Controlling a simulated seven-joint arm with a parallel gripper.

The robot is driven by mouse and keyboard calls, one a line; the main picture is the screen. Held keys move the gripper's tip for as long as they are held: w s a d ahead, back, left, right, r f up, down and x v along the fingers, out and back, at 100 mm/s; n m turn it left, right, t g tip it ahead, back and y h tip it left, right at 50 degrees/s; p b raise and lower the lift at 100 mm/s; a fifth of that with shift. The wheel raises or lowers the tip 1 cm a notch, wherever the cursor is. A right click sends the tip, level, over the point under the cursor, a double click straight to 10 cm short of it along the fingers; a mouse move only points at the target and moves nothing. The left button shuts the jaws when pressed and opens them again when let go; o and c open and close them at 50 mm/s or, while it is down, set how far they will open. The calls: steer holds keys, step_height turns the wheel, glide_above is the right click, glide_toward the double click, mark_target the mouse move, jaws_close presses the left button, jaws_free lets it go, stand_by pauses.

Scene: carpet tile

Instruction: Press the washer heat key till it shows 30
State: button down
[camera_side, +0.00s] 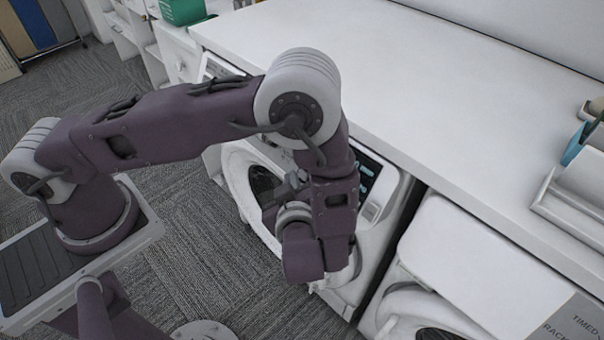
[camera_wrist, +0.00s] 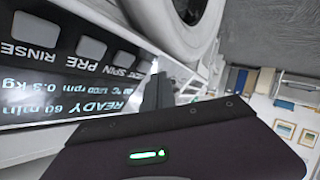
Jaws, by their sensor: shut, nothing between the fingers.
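The washer's control panel (camera_wrist: 60,90) fills the left of the wrist view, upside down. Its lit display (camera_wrist: 75,105) reads READY 60 min, with a smaller line ending in °C, 1200 rpm and 0.3 kg; the temperature digits are too small to read surely. Grey keys (camera_wrist: 90,48) line the panel; RINSE, PRE and SPIN labels are legible, and the label nearest my fingers is partly hidden, so I cannot pick out the heat key. My gripper (camera_wrist: 157,92) is shut and empty at the panel's right end; contact cannot be told. The white washer (camera_side: 378,215) is partly hidden behind my arm.
A white worktop (camera_side: 400,105) runs above the machines. A second machine (camera_side: 465,270) stands to the right, and a grey tray (camera_side: 575,200) lies on the worktop. Carpet (camera_side: 190,230) is clear at left.

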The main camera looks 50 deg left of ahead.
steer(key=s, duration=0.1)
steer(key=s+r, duration=0.1)
steer(key=s, duration=0.1)
steer(key=s+r, duration=0.1)
steer(key=shift+s+r, duration=0.15)
steer(key=shift+s, duration=0.05)
stand_by(1.4)
steer(key=s+a+r+n+g+h, duration=0.1)
steer(key=s+a+r+n+g, duration=0.45)
steer(key=n, duration=0.85)
steer(key=s+a+r+n+g+h, duration=0.1)
steer(key=a+r+n+g, duration=0.2)
steer(key=r+n, duration=0.8)
steer(key=s+d+r+n+t+h, duration=0.1)
steer(key=s+r+n+t+h, duration=0.1)
steer(key=n, duration=1.3)
steer(key=s+d+r+n+t+h, duration=0.2)
steer(key=r+n+h, duration=0.4)
steer(key=n, duration=1)
steer(key=s+t, duration=0.1)
steer(key=s, duration=0.1)
steer(key=shift+s, duration=0.35)
